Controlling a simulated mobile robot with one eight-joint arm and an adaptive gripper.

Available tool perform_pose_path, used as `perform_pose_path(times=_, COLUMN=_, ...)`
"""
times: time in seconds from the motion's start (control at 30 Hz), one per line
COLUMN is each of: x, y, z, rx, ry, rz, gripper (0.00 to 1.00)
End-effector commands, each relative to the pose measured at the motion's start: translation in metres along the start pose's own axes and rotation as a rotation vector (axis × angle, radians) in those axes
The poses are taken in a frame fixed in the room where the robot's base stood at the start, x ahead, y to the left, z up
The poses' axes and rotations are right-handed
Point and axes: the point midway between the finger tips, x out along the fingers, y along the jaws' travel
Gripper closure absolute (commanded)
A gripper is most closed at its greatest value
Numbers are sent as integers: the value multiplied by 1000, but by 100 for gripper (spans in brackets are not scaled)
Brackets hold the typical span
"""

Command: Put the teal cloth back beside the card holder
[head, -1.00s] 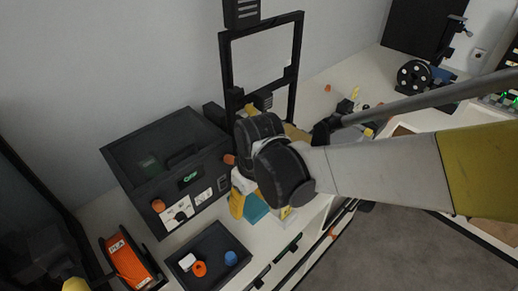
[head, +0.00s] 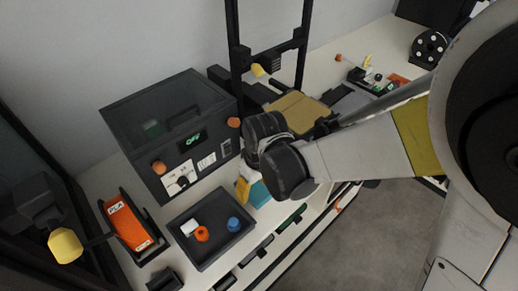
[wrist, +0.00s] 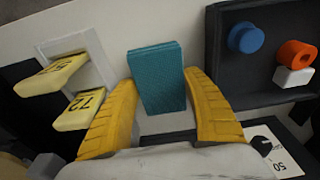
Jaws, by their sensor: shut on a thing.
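The teal cloth (wrist: 157,78) is a small folded block, upright in the wrist view between the two yellow fingers of my gripper (wrist: 158,84). My gripper is shut on it. In the head view, a teal patch of the cloth (head: 260,194) shows below my dark wrist, beside a yellow finger. The card holder (wrist: 88,62) is white with yellow numbered cards, one reading 72, and stands just left of the cloth in the wrist view. The cloth appears apart from it. My wrist seems to hide the holder in the head view.
A dark tray (head: 205,261) holding a white, an orange and a blue piece lies near the gripper; it also shows in the wrist view (wrist: 222,82). A black box (head: 172,170) with a green display stands behind.

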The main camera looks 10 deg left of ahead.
Motion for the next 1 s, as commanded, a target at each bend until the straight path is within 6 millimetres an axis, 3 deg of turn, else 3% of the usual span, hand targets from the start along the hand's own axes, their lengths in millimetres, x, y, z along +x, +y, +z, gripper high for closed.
perform_pose_path(times=0.07, x=4, y=0, z=0, rx=0, ry=0, rz=0, gripper=76)
perform_pose_path(times=0.1, x=4, y=0, z=0, rx=0, ry=0, rz=0, gripper=37)
perform_pose_path(times=0.13, x=3, y=0, z=0, rx=0, ry=0, rz=0, gripper=34)
perform_pose_path(times=0.53, x=-7, y=0, z=0, rx=0, ry=0, rz=0, gripper=34)
perform_pose_path(times=1.0, x=-104, y=0, z=0, rx=0, ry=0, rz=0, gripper=34)
